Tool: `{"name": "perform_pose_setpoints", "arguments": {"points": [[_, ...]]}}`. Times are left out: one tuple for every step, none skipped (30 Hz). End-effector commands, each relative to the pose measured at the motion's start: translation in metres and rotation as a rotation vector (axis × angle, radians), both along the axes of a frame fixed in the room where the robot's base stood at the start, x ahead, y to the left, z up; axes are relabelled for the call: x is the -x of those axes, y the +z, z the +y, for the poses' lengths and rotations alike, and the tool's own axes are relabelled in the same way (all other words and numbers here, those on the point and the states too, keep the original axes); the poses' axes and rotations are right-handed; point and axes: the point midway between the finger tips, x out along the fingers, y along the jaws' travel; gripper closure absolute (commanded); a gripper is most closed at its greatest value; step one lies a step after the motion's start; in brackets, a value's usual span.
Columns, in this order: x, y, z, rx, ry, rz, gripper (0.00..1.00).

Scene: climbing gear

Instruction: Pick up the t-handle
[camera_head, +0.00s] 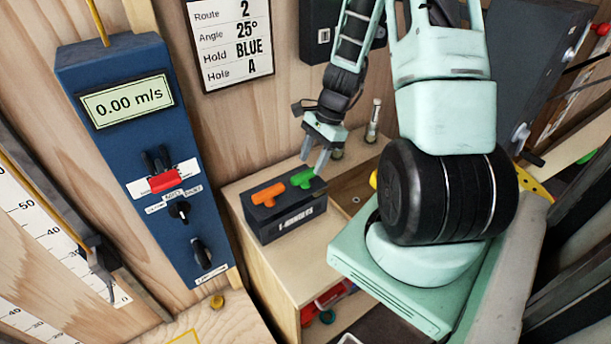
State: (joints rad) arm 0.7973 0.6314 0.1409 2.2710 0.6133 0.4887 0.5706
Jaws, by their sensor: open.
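A dark box (288,221) with a partly legible label on its front stands on a wooden cabinet top. Two T-handles sit in its top: an orange T-handle (268,193) on the left and a green T-handle (302,178) on the right. My gripper (314,163) is open and points downward. In the picture its fingertips are just above and right of the green handle. No handle shows between the fingers. I cannot tell the exact height of the fingertips above the green handle.
A small clear cylinder (373,120) stands behind, right of my gripper. A blue panel (140,160) with a display reading 0.00 m/s and knobs stands at left. A route sign (230,42) hangs on the wooden wall behind. The cabinet top (305,262) is bare in front of the box.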

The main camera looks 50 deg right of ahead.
Motion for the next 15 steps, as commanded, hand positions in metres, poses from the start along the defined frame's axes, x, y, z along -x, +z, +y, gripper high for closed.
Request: {"name": "perform_pose_setpoints", "arguments": {"points": [[0.0, -0.001, 0.001, -0.001, 0.0, 0.001, 0.53], [-0.001, -0.002, 0.002, -0.002, 0.0, 0.0, 0.53], [-0.001, -0.005, 0.002, -0.002, 0.002, 0.001, 0.53], [-0.002, -0.007, 0.004, -0.003, 0.002, 0.002, 0.53], [-0.002, -0.01, 0.005, -0.004, 0.002, 0.002, 0.53], [-0.003, -0.014, 0.006, -0.004, 0.002, 0.003, 0.53], [-0.005, -0.017, 0.008, -0.005, 0.002, 0.003, 0.53], [-0.005, -0.02, 0.009, -0.005, 0.001, 0.003, 0.53], [-0.006, -0.024, 0.01, -0.005, 0.0, 0.003, 0.53], [-0.007, -0.027, 0.011, -0.004, -0.001, 0.003, 0.53], [-0.007, -0.032, 0.012, -0.005, 0.0, 0.002, 0.53], [-0.008, -0.036, 0.014, -0.004, 0.001, 0.002, 0.53], [-0.008, -0.039, 0.015, -0.003, 0.002, 0.001, 0.53], [-0.009, -0.041, 0.016, -0.003, 0.001, 0.001, 0.53], [-0.009, -0.044, 0.016, -0.001, 0.001, 0.0, 0.53]]}}
